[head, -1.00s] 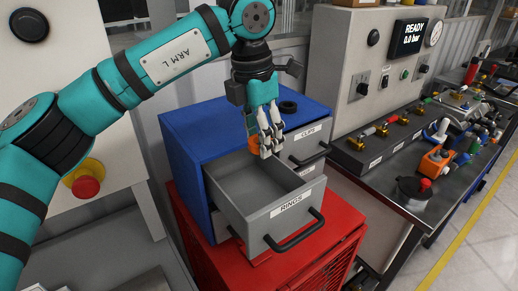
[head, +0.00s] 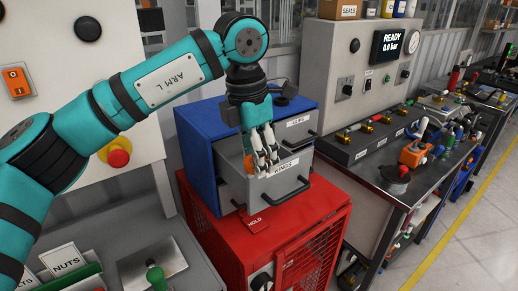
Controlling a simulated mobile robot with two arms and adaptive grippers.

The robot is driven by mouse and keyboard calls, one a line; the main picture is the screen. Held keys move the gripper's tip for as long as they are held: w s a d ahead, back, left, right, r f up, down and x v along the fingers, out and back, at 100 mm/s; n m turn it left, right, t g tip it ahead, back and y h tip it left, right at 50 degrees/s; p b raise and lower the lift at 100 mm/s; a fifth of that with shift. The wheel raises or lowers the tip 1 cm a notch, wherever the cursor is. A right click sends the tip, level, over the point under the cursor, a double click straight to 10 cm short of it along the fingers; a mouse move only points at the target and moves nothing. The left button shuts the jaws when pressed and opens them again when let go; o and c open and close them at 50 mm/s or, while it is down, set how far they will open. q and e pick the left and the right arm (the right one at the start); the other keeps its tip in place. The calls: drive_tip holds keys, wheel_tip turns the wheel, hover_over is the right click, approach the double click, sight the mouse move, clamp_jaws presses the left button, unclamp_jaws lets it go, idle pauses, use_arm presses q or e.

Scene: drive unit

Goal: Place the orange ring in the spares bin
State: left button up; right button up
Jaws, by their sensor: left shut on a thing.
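My left gripper (head: 262,163) hangs from the teal arm, fingers pointing down, and is shut on the orange ring (head: 248,162). Only a small part of the ring shows, at the left of the fingers. In the picture they overlap the open grey drawer (head: 283,187) labelled RINGS; I cannot tell the exact gap between them. The drawer belongs to the blue cabinet (head: 199,150). No bin labelled as spares can be made out. My right gripper is not in view.
The blue cabinet stands on a red cabinet (head: 245,238). A black ring lies on its top. A workbench (head: 408,187) with fittings is at right. Containers labelled NUTS (head: 62,258) are at lower left.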

use_arm(q)
drive_tip(key=s+a+f+m, duration=0.6)
drive_tip(key=f+m, duration=0.2)
drive_tip(key=f, duration=0.4)
drive_tip(key=s+a+f+m+g, duration=0.1)
drive_tip(key=s+a+f+m, duration=0.4)
drive_tip(key=f+m, duration=0.3)
drive_tip(key=s+a+f+m+g+y, duration=0.1)
drive_tip(key=s+a+f+m, duration=0.5)
drive_tip(key=f, duration=1)
drive_tip(key=s+m, duration=0.1)
drive_tip(key=m, duration=0.1)
drive_tip(key=shift+s+a+f+m, duration=0.15)
drive_tip(key=shift+a+f+m, duration=0.15)
drive_tip(key=shift+m, duration=0.1)
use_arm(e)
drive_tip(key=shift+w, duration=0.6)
